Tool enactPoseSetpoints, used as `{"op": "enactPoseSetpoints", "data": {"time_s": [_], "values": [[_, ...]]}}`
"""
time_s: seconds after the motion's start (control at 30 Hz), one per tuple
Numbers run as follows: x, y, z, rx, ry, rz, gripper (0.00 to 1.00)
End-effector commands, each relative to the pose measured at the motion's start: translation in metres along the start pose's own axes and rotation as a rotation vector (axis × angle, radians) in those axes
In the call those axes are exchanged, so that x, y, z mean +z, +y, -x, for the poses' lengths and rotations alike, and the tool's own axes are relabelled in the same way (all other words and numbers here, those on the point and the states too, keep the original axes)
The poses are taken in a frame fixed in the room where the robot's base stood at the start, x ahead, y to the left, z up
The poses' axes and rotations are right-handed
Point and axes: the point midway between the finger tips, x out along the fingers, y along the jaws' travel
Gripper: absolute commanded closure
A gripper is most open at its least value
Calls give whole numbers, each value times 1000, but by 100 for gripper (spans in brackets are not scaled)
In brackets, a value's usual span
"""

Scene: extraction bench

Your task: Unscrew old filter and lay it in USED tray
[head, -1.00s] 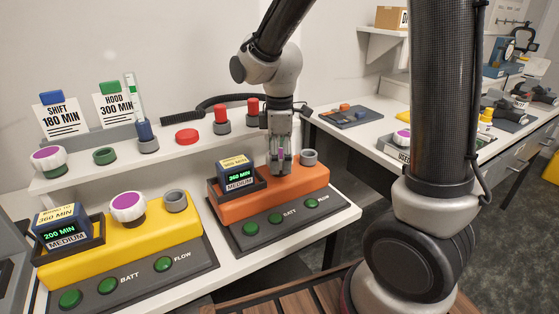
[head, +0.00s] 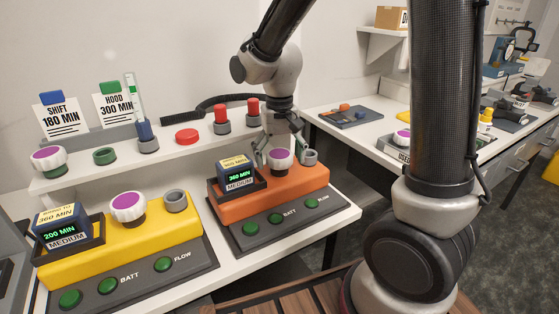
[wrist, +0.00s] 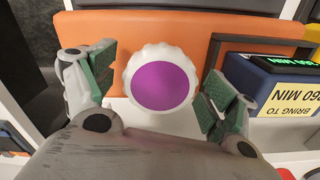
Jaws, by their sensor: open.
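The filter on the orange unit (head: 281,156) is a white ribbed cap with a purple top. It sits on top of the orange unit (head: 290,190); its thread is hidden. My gripper (head: 280,150) is open, with a finger on either side of this filter. In the wrist view the filter (wrist: 162,84) lies between the spread green-padded fingers (wrist: 165,92), with gaps on both sides. The USED tray (head: 391,150) is on the right-hand bench, partly hidden by my arm. A purple-topped white cap (head: 403,137) shows at it.
A display block (head: 237,176) stands close left of the filter, a grey ring (head: 310,157) close right. The yellow unit (head: 150,240) carries another purple-topped filter (head: 128,206). Red-topped parts (head: 221,118) stand on the shelf behind. A dark mat (head: 350,116) lies on the right bench.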

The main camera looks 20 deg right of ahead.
Motion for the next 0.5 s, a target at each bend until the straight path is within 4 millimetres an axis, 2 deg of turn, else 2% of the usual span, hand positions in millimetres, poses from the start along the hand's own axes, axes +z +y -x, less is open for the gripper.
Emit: {"op": "enactPoseSetpoints", "data": {"time_s": [0.5], "values": [[0, 0, 0, 0, 0, -766, 14]]}}
